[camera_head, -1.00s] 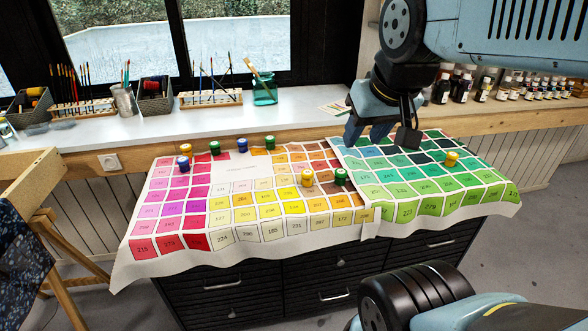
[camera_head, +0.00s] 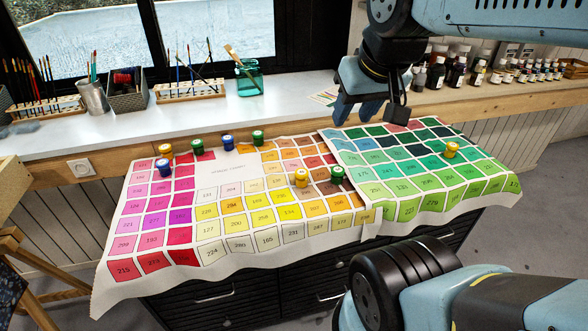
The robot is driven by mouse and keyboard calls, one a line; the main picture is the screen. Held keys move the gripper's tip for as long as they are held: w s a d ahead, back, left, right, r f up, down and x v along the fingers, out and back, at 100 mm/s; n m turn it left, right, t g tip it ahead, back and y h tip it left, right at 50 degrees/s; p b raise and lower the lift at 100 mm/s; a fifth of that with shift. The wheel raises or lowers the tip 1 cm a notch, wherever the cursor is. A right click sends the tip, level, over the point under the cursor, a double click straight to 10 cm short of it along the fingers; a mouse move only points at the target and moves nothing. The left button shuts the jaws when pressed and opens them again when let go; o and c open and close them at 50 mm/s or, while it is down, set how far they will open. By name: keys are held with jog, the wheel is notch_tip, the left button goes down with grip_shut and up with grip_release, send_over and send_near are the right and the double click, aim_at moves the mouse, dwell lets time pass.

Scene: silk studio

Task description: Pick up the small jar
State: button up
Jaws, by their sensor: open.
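Several small jars stand upright on a cloth colour chart (camera_head: 240,176) over a dark drawer cabinet. Along its back left are a yellow-lidded jar (camera_head: 165,151), a green one (camera_head: 198,147), a blue one (camera_head: 228,143) and another green one (camera_head: 258,138). A blue jar (camera_head: 163,165) stands just in front of the yellow-lidded one. A yellow jar (camera_head: 302,178) and a green jar (camera_head: 337,175) stand near the middle. Another yellow jar (camera_head: 452,150) stands alone at the right. My gripper (camera_head: 370,114) is open and empty, above the chart's back edge, apart from every jar.
A white windowsill counter (camera_head: 300,98) runs behind the chart. It holds brush racks (camera_head: 190,90), a metal cup (camera_head: 93,97), a teal glass jar (camera_head: 248,78) and paint bottles (camera_head: 458,72). A wooden easel (camera_head: 25,258) stands at the left. The space above the chart's left half is clear.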

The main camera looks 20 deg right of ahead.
jog(key=shift+o, duration=1.3)
jog(key=shift+w+d, duration=0.1)
jog(key=shift+o, duration=0.7)
jog(key=shift+w+f, duration=0.2)
jog(key=shift+w, duration=0.15)
jog(key=shift+o, duration=1.3)
jog(key=w+a+f+m+g+y, duration=0.1)
jog(key=w+f+m+g, duration=0.1)
jog(key=w+f, duration=0.7)
jog(key=shift+w+a+m+y, duration=0.35)
jog(key=shift+w+m, duration=0.55)
jog(key=shift+w, duration=0.35)
jog(key=m+h, duration=0.5)
send_near(301, 173)
jog(key=shift+g, duration=0.3)
jog(key=shift+w+x, duration=0.15)
jog(key=shift+x, duration=2.9)
jog(key=shift+w+x, duration=0.1)
jog(key=shift+x, duration=2.95)
